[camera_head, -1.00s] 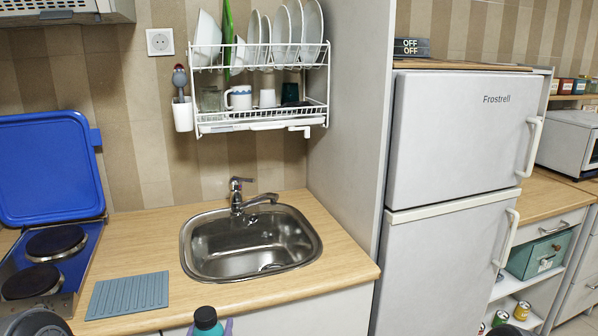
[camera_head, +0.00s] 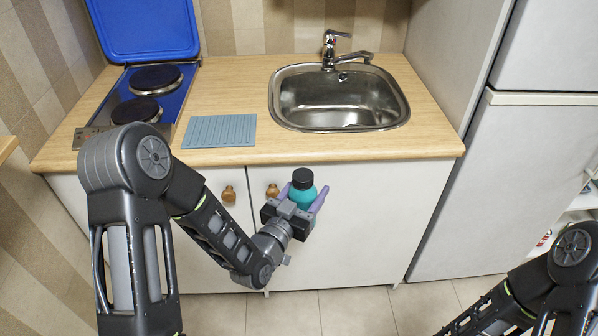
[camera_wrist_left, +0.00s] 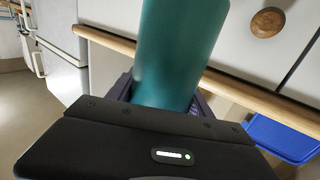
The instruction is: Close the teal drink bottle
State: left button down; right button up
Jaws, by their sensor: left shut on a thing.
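The teal drink bottle (camera_head: 303,196) stands upright in my left gripper (camera_head: 301,199), in front of the cabinet doors below the counter's front edge. A black top (camera_head: 303,178) sits on the bottle; whether it is fully closed cannot be told. The purple fingers of my left gripper are shut on the bottle from both sides. In the left wrist view the teal body (camera_wrist_left: 178,50) rises between the fingers, and its top is cut off by the frame. My right arm shows at the lower right of the head view; its gripper is out of view.
The wooden counter (camera_head: 235,95) holds a steel sink (camera_head: 340,100), a grey-blue ribbed mat (camera_head: 220,131) and a hob with its blue lid (camera_head: 145,25) raised. Cabinet doors with wooden knobs (camera_head: 228,194) are close behind the bottle. The fridge (camera_head: 530,150) stands right.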

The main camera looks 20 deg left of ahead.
pick_arm(q)
jog(key=s+d+f+m+g+h, duration=0.2)
jog(key=s+d+h, duration=0.1)
jog(key=d+h, duration=0.1)
jog(key=s+d+f+m+g+h, duration=0.1)
jog(key=s+d+f+m+h, duration=0.1)
jog(key=d, duration=0.4)
jog(key=shift+s+d+f+m+g+h, duration=0.4)
jog(key=shift+s+m+h, duration=0.45)
jog(key=shift+s, duration=0.35)
